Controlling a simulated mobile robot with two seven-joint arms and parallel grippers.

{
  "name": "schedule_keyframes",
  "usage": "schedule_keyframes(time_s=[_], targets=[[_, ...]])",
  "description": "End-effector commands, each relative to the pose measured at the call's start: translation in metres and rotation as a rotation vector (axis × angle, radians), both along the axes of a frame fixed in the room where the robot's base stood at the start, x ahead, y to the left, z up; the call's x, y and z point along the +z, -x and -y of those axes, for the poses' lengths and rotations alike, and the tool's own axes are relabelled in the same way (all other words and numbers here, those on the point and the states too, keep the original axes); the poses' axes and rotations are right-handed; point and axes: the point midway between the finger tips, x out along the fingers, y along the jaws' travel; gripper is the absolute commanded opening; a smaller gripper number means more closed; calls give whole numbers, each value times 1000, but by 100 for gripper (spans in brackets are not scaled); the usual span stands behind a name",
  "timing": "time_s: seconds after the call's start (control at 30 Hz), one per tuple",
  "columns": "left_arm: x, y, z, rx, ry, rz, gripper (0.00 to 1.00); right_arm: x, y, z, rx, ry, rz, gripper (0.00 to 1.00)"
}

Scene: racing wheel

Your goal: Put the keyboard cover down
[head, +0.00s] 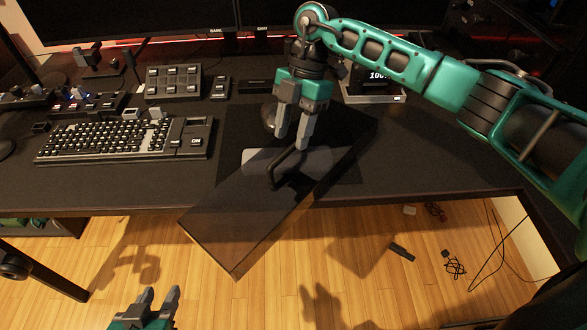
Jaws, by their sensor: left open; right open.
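The keyboard cover (232,235) is a dark, see-through panel with a black handle (287,172). It lies at an angle across the desk's front edge, its near corner out over the floor. My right gripper (293,145) points down just above the handle, fingers apart; whether a finger touches the handle I cannot tell. My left gripper (160,294) is open and empty at the bottom left, in front of the desk. The keyboard (125,138) sits uncovered on the desk, left of the cover.
The black desk (440,165) has free room right of the cover. A button box (174,83) stands behind the keyboard, with monitors at the back. A small device with a lit display (380,78) stands behind my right arm. Cables (453,264) lie on the wooden floor.

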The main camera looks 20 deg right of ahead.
Motion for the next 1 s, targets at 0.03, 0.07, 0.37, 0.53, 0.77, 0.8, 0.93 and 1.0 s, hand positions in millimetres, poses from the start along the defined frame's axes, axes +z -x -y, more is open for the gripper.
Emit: schedule_keyframes(time_s=[0.03, 0.07, 0.37, 0.53, 0.77, 0.8, 0.93, 1.0], targets=[[0, 0, 0, -1, 1, 1, 43, -3, 1, -1, 1, -1, -1, 45], [0, 0, 0, -1, 1, 1, 43, -5, 1, -2, 1, -1, -1, 45], [-3, -1, 2, -4, 4, 1, 43, -43, 11, -16, 2, -1, -2, 45], [-1, -2, 3, -5, 6, 4, 43, -47, 11, -17, 1, -1, 1, 45], [0, -2, 4, -6, 7, 6, 43, -47, 11, -17, 1, 0, 0, 31], [0, -2, 4, -5, 6, 6, 43, -47, 11, -17, 1, 0, 0, 27], [0, -2, 3, -5, 6, 5, 43, -46, 11, -17, 1, 0, 0, 15], [0, -2, 3, -5, 6, 5, 43, -46, 11, -17, 1, 0, 0, 8]])
